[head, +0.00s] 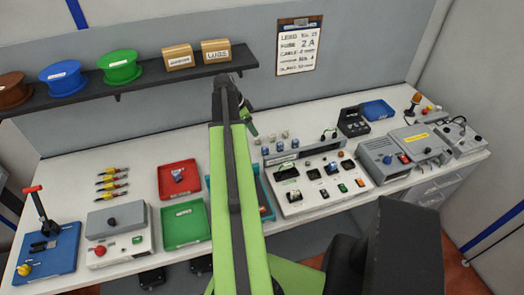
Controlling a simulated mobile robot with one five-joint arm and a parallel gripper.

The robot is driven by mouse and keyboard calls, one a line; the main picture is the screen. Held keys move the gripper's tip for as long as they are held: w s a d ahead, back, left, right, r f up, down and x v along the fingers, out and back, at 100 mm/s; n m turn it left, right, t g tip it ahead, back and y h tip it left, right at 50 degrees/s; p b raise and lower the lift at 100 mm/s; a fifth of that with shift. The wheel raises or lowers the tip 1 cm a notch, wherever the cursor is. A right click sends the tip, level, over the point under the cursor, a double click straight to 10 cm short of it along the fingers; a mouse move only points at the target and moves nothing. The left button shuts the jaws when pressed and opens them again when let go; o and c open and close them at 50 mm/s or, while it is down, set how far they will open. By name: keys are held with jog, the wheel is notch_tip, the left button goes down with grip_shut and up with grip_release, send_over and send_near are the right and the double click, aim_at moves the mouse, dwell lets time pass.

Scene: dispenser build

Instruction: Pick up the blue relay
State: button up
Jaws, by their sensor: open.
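Several small blocks stand in a cluster on the white bench, just right of my arm in the head view. One of them is bluish, a small block (280,146) that looks like the blue relay, though it is too small to be sure. Another small blue item (178,174) lies in the red tray (181,191). My gripper (251,129) shows small beyond my green arm, to the left of the cluster and apart from it in the picture. It is open, and I see nothing in it. My arm hides part of the bench.
A grey test panel (328,200) stands right of my arm, with grey devices (388,159) farther right. A green tray (184,225) and a grey box (116,219) stand left. A shelf (130,93) with spools overhangs the back left.

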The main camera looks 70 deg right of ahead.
aim_at(265, 148)
jog(key=b+x, duration=0.5)
jog(key=x, duration=0.1)
jog(key=b+x, duration=0.5)
jog(key=x, duration=0.1)
jog(key=shift+w+a, duration=0.15)
jog(key=shift+w, duration=0.1)
jog(key=b+x, duration=0.5)
jog(key=shift+s+f, duration=0.1)
jog(key=shift+f, duration=0.1)
jog(key=shift+r, duration=0.2)
grip_shut()
